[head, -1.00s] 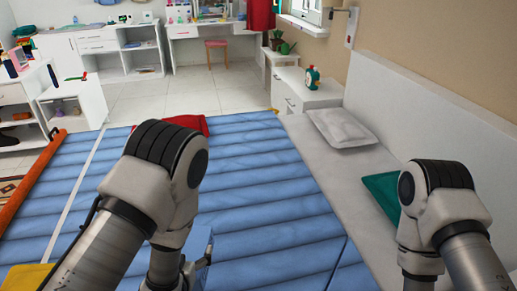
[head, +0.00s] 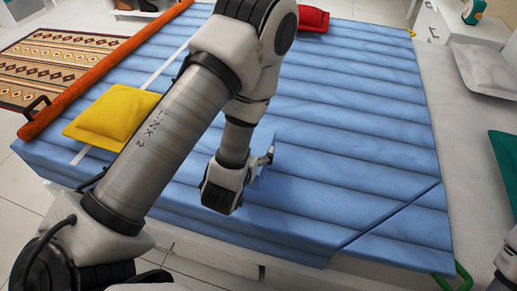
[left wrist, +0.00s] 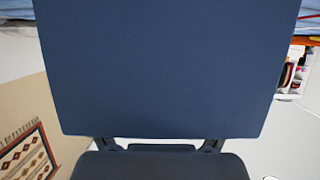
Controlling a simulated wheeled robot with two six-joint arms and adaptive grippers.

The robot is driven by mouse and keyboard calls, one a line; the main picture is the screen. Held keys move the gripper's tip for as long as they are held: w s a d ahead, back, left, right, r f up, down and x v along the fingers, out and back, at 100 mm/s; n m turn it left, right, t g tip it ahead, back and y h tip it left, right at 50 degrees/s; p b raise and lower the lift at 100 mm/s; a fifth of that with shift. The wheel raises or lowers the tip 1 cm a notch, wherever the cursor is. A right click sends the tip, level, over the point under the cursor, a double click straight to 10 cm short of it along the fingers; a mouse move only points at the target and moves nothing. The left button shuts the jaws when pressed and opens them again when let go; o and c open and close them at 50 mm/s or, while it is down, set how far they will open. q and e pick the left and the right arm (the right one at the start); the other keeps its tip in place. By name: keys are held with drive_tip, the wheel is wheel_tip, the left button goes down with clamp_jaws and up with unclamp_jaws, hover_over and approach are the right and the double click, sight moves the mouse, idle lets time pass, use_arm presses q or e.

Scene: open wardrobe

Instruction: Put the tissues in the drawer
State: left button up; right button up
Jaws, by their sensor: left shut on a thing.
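My left gripper (head: 266,157) is over the blue bed in the head view, shut on a blue flat-sided thing (head: 264,172). In the left wrist view, the thing's plain dark-blue face (left wrist: 165,65) fills most of the picture, just beyond the left gripper (left wrist: 160,145). No label shows, so I cannot tell whether it is the tissues. My right gripper is out of view; only a bit of my right arm shows at the right edge. A white cabinet (head: 430,25) stands at the top right; I see no open drawer.
The blue quilted bed (head: 350,110) fills the middle. A yellow cushion (head: 112,117) and an orange roll (head: 105,72) lie at its left, a red cushion (head: 313,20) at its far end. A patterned rug (head: 60,65) is on the floor at left. A grey pillow (head: 487,68) lies at right.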

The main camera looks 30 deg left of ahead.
use_arm(q)
drive_tip(key=w+p, duration=0.1)
drive_tip(key=w+a, duration=0.1)
drive_tip(key=w, duration=0.1)
drive_tip(key=shift+p, duration=0.4)
drive_tip(key=x, duration=0.3)
drive_tip(key=f+b+x, duration=0.1)
drive_tip(key=x, duration=0.5)
drive_tip(key=shift+s+a+f, duration=0.15)
drive_tip(key=shift+s+a, duration=0.2)
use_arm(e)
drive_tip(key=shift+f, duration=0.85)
use_arm(q)
drive_tip(key=o, duration=1.1)
drive_tip(key=shift+f, duration=0.1)
drive_tip(key=shift+o, duration=0.2)
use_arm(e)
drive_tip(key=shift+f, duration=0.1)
